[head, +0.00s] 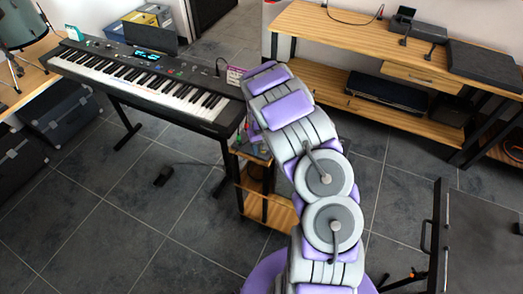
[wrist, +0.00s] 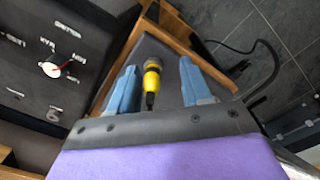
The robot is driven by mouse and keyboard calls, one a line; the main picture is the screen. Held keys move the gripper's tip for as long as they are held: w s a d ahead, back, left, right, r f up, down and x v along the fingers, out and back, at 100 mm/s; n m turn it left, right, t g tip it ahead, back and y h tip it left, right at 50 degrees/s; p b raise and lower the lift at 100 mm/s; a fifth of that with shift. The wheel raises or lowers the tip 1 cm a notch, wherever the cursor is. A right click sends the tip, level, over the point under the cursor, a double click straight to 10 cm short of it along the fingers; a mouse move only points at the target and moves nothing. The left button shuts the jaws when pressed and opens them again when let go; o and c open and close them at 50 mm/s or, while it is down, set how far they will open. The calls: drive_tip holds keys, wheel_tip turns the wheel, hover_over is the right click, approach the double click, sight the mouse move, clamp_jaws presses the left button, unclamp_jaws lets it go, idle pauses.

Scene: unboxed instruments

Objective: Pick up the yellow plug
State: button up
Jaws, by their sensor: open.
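The yellow plug (wrist: 152,80) shows in the wrist view, with a metal tip at its far end and a dark cable end toward my gripper. It lies on or just above a dark surface with a wooden edge. My gripper (wrist: 158,80) is open, its two blue fingers on either side of the plug with gaps between. I cannot tell the height between fingers and plug. In the head view my arm reaches to the small wooden shelf stand (head: 254,208) beside the keyboard, and the arm hides the plug there.
A black device with a dial (wrist: 55,68) stands close at the left in the wrist view. A black cable (wrist: 262,45) loops at the right. In the head view a keyboard (head: 150,85) stands left and a wooden bench (head: 350,35) behind. Tiled floor is open at front left.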

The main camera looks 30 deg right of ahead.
drive_tip(key=shift+d, duration=0.45)
drive_tip(key=shift+c, duration=0.5)
drive_tip(key=shift+d+f, duration=0.1)
drive_tip(key=shift+d, duration=0.2)
drive_tip(key=c, duration=0.3)
drive_tip(key=shift+a, duration=0.45)
clamp_jaws()
drive_tip(key=shift+d, duration=0.2)
